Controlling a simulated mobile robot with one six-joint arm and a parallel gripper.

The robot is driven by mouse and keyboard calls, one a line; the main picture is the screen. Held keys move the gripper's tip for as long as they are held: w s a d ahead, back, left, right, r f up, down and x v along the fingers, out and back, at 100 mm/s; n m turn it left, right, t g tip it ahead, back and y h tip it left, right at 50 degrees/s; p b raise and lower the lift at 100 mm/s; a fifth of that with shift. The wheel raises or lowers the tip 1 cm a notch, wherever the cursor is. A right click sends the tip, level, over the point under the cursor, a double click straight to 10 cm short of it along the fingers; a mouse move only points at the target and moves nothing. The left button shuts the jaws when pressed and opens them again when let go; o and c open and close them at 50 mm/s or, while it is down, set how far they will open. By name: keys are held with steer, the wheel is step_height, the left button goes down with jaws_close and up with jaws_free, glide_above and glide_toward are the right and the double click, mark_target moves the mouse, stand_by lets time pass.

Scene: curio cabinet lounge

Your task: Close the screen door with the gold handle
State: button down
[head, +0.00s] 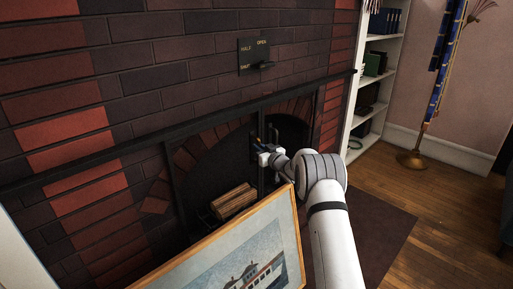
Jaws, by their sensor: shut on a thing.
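A dark fireplace screen (172,181) with a black frame stands in the arched brick fireplace, left of and behind my gripper. My gripper (257,151) is at a dark upright door edge (262,178) near the middle of the opening. It is shut on a small part there, which seems to be the gold handle (257,137); only a small gold-toned bit shows, and the fingers hide most of it. The dark mesh makes the door's exact angle hard to tell.
Firewood logs (233,200) lie in the fireplace. A framed picture (232,254) leans in the foreground, left of my arm. A damper plate (254,55) is on the brick wall. Wooden floor (430,195) there is clear.

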steer(key=shift+w+d+r, duration=0.1)
steer(key=shift+w+r, duration=0.05)
steer(key=shift+r, duration=0.3)
steer(key=c, duration=1.9)
jaws_free()
steer(key=o, duration=0.4)
steer(key=shift+w+d+f, duration=0.15)
steer(key=shift+w+f, duration=0.1)
steer(key=shift+f, duration=0.3)
steer(key=shift+c, duration=0.2)
steer(key=shift+s+r, duration=0.15)
steer(key=shift+r, duration=0.05)
steer(key=p+v, duration=0.1)
steer(key=v, duration=0.7)
steer(key=shift+r, duration=0.25)
steer(key=shift+p, duration=0.3)
